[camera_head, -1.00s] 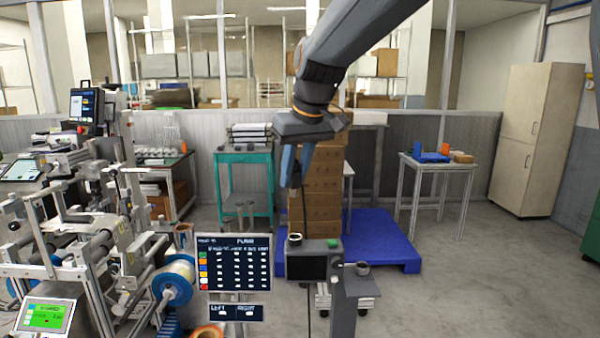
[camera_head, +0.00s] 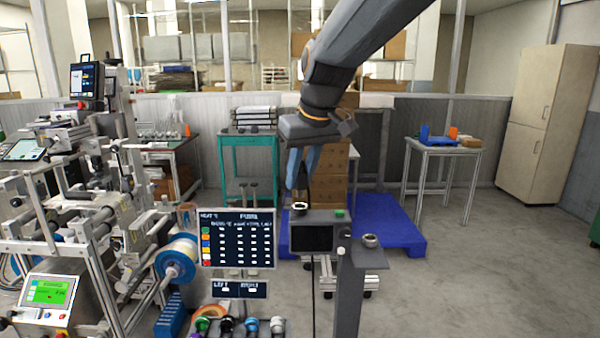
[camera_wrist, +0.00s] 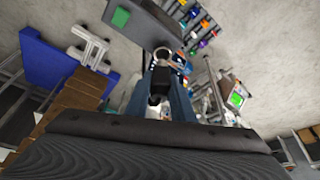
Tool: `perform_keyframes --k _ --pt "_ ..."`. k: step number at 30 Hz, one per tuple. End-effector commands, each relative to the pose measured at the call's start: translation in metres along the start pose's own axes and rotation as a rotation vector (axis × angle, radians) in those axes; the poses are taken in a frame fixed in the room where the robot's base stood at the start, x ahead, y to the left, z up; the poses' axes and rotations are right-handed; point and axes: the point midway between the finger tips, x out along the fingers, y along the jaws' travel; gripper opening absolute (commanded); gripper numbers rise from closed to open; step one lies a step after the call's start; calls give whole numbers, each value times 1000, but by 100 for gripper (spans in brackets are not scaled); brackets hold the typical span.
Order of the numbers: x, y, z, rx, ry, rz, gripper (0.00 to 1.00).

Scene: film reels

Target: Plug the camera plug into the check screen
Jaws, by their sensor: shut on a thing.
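The check screen (camera_head: 312,238) is a dark box with a black display, on a stand at the centre of the head view. A pale ring-shaped socket (camera_head: 299,206) and a green button (camera_head: 339,212) are on its top; the wrist view also shows the ring (camera_wrist: 161,55) and the button (camera_wrist: 121,17). My gripper (camera_head: 301,180) points down just above the ring. It is shut on the black camera plug (camera_wrist: 156,98), mostly hidden between the blue fingers. In the wrist view the plug is close to the ring; I cannot tell whether they touch.
A post with a grey cup-like holder (camera_head: 370,241) stands right of the screen. A heat display panel (camera_head: 237,238) is to the left, with several coloured plugs (camera_head: 251,325) below it. A film machine (camera_head: 85,220) fills the left. Open floor lies to the right.

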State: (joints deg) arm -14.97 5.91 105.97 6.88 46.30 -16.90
Motion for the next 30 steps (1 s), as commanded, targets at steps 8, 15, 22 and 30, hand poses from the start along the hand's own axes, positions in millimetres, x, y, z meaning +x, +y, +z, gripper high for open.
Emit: perform_keyframes --k 8,15,22,30 --pt "0 0 0 0 0 0 0" --pt "5 0 2 0 0 0 0" --pt "15 0 6 0 -1 0 0" --pt "26 0 11 0 0 0 0"
